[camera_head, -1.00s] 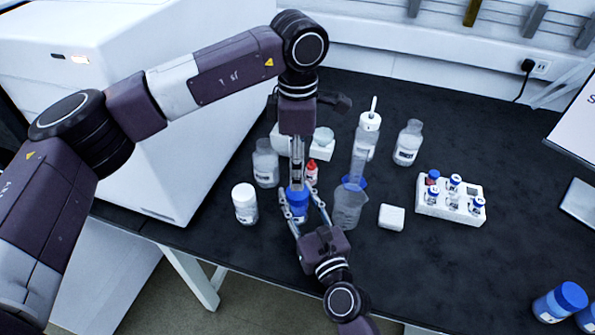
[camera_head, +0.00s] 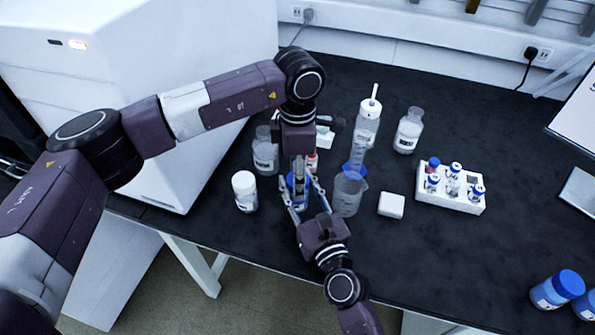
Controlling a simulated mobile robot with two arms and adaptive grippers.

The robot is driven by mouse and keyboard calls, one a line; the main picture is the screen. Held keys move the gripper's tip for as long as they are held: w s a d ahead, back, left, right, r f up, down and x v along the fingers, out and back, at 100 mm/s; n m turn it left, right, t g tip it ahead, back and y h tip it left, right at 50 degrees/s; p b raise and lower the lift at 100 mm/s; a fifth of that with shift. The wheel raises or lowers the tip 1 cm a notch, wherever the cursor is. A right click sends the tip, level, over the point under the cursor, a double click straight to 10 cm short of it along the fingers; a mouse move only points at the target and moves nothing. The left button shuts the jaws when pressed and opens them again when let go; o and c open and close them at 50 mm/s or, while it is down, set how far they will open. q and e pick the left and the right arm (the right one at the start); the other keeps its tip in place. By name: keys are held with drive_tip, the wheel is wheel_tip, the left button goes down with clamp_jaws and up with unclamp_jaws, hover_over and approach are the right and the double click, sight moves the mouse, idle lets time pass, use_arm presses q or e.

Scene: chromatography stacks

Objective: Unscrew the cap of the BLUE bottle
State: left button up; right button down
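The blue bottle (camera_head: 297,205) stands on the black bench, largely hidden by both grippers. My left gripper (camera_head: 299,178) points down over its top from above; its fingers look close together at the cap, but whether they grip it is hidden. My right gripper (camera_head: 302,200) reaches in from the front with one finger on each side of the bottle's body. The fingers appear to be around the bottle; exact contact is too small to tell.
A white-capped jar (camera_head: 245,191) and a clear bottle (camera_head: 265,151) stand left. A white box (camera_head: 391,205) and vial rack (camera_head: 450,189) are further right. Blue-capped bottles (camera_head: 558,290) stand at the lower right.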

use_arm(q)
drive_tip(key=c, duration=1.2)
drive_tip(key=n, duration=0.3)
drive_tip(key=shift+n, duration=0.4)
use_arm(e)
drive_tip(key=shift+f, duration=0.1)
use_arm(q)
drive_tip(key=o, duration=1.3)
